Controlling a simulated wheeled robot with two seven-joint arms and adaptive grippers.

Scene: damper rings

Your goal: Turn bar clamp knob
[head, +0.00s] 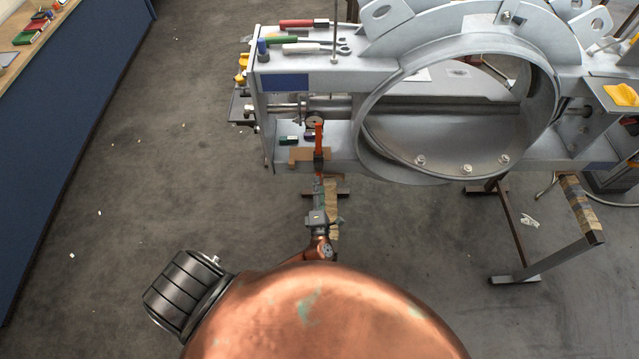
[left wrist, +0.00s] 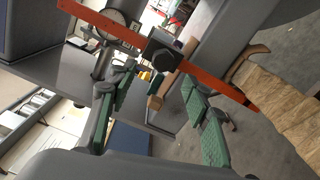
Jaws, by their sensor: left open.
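The bar clamp has an orange bar (head: 319,135) that runs along the near left part of the grey ring frame. Its dark block (head: 318,161) sits low on the bar. In the left wrist view the orange bar (left wrist: 215,86) crosses diagonally, and the dark clamp block with its knob (left wrist: 163,60) faces the camera. My left gripper (head: 318,182) is just on the near side of the clamp. In the left wrist view its green-padded fingers (left wrist: 158,80) are spread apart and empty, with the knob ahead between and beyond the tips. My right gripper is not in view.
The grey frame (head: 335,75) carries a large ring (head: 548,95) at right. Tools, including a red-handled one (head: 300,23), lie on its top. A brown block (head: 310,154) lies near the clamp. A blue-sided bench (head: 85,95) stands at left. Floor between is mostly clear.

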